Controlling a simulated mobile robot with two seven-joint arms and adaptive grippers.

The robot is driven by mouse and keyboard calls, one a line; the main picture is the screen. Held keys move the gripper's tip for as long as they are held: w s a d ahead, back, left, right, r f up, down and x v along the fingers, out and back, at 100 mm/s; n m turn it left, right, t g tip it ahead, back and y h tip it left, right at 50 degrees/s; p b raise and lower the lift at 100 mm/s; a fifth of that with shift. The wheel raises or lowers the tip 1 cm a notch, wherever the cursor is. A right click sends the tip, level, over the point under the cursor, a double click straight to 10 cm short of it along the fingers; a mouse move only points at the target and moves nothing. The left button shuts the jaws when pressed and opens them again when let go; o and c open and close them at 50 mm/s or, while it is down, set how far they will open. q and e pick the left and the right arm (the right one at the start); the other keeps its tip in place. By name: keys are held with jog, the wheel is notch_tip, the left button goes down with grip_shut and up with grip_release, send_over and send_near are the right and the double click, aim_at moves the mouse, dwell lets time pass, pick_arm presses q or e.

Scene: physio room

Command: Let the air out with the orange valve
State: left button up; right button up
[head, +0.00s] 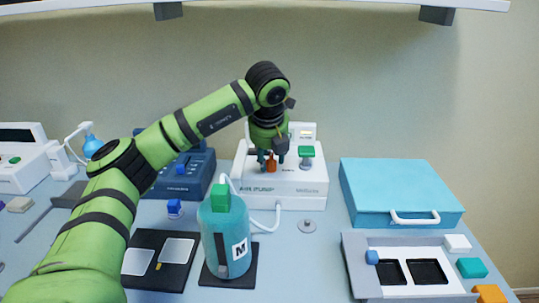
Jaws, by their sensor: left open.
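The orange valve (271,166) stands on top of the white pump unit (300,188), near its front. My left gripper (271,156) comes down over it from above, open. Its dark fingertips show on either side of the orange valve, and whether they touch it I cannot tell. The gripper hides the valve's upper part. A green knob (306,152) sits on the same unit, just right of the gripper. My right gripper is not in view.
A teal bottle (225,238) with a green cap stands in front, with a white hose behind it. A dark blue unit (187,178) lies behind my left arm. A turquoise case (398,184) and a grey tray (362,278) are at right.

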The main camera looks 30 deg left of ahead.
pick_arm(q)
jog(key=c, duration=0.7)
grip_shut()
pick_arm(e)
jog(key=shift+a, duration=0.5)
